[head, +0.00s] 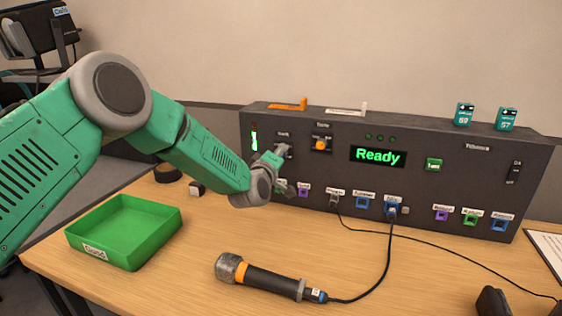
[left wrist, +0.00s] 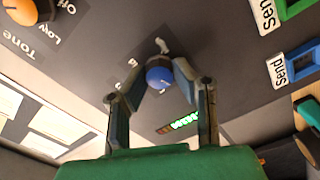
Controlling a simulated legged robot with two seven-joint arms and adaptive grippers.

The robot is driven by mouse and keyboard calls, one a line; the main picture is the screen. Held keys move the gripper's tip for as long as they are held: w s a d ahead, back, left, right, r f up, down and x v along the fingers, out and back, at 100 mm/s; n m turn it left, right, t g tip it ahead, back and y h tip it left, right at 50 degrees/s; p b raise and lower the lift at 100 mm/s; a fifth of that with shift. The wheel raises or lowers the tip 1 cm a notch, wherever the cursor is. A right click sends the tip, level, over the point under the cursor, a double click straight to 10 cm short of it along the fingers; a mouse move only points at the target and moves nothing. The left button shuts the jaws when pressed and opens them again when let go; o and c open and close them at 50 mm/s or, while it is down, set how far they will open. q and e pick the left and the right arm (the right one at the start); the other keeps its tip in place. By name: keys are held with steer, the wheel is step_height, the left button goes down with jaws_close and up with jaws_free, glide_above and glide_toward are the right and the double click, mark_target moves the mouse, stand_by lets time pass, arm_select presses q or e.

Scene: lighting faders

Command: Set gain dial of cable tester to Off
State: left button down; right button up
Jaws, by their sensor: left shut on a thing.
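The cable tester (head: 330,172) is a long dark panel at the back of the desk, its screen reading "Ready". My left gripper (head: 279,165) is at the panel's left part, below a small label I cannot read. In the left wrist view, the left gripper (left wrist: 160,78) has its fingers on both sides of a blue-capped dial (left wrist: 160,73) and is shut on it. A light grey piece shows beyond the cap. Small marks beside the dial are too unclear to read, so its setting cannot be told. In the head view the gripper covers this dial.
An orange Tone dial (head: 320,144) is to the right; its labels Off and Low show in the wrist view. A green tray (head: 150,213) and a cabled microphone (head: 262,278) lie on the desk. A dark shape (head: 490,302) at bottom right is unclear, possibly my right gripper.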

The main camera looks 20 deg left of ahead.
arm_select(q)
steer(key=n+b, duration=0.2)
steer(key=n, duration=0.1)
steer(key=n+b, duration=0.1)
steer(key=n, duration=0.1)
steer(key=shift+f+b, duration=0.3)
steer(key=shift+b, duration=0.1)
steer(key=shift+n, duration=0.3)
steer(key=c, duration=1.4)
jaws_free()
steer(key=shift+o, duration=0.4)
steer(key=shift+a, duration=0.1)
steer(key=shift+r, duration=0.1)
steer(key=s, duration=1.2)
steer(key=shift+a, duration=0.3)
